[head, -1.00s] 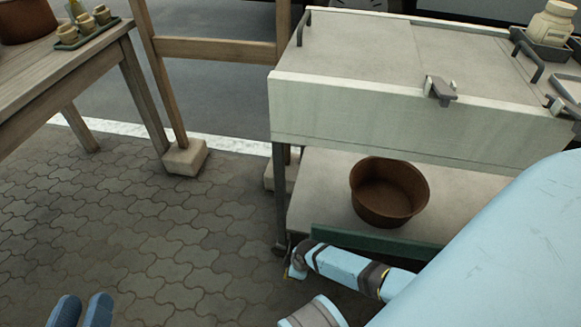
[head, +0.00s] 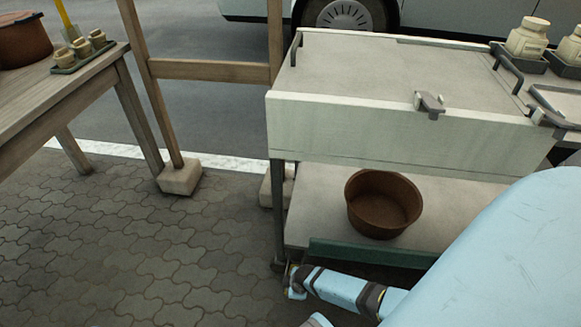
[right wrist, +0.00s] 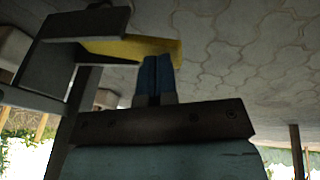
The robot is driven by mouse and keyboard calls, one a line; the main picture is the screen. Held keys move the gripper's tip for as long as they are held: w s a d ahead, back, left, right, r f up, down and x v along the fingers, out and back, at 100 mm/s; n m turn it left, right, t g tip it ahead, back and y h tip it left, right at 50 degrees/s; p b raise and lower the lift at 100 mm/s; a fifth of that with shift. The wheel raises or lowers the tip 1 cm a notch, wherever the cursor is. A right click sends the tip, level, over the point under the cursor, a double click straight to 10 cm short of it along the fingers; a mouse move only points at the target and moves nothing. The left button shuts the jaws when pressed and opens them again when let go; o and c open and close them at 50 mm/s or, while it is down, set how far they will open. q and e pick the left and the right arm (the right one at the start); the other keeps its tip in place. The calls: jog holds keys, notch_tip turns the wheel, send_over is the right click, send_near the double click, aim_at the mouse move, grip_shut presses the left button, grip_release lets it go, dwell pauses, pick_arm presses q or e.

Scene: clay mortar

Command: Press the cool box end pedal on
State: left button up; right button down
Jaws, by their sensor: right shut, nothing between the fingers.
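The cool box (head: 390,128) is a pale box with a flat lid and a grey latch on its front, on a cart at the right of the head view. A yellow plate in a dark frame (right wrist: 135,48), which looks like the end pedal, shows in the right wrist view. My right gripper (right wrist: 156,62) is shut and empty, its blue fingertips at the lower edge of the yellow plate. I cannot tell whether they touch it. In the head view my right arm reaches low beside the cart's left end, and its fingertips are hard to make out. My left gripper is out of view.
A brown pot (head: 383,204) stands on the cart's lower shelf (head: 318,205). A wooden table (head: 60,85) with small cups is at the left. A wooden post stands on a stone block (head: 180,178). The paving (head: 130,250) between is clear.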

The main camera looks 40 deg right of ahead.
jog(key=shift+s+a+f, duration=0.15)
jog(key=shift+f, duration=0.05)
jog(key=shift+s+a+f+p, duration=0.15)
jog(key=shift+a+f+p, duration=0.15)
jog(key=shift+f, duration=0.25)
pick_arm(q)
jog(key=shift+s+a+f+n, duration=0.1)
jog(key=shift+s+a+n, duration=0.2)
pick_arm(e)
jog(key=shift+f, duration=0.1)
jog(key=shift+s+f, duration=0.1)
pick_arm(q)
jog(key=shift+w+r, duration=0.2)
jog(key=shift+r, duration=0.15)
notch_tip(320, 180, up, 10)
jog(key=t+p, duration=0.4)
jog(key=p, duration=0.3)
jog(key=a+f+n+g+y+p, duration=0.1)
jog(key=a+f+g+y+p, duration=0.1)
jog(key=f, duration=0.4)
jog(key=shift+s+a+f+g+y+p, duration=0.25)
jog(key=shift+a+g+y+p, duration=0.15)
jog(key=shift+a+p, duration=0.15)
pick_arm(e)
jog(key=a+v, duration=0.2)
jog(key=v, duration=1.1)
jog(key=shift+s+a+r, duration=0.2)
jog(key=shift+s, duration=0.2)
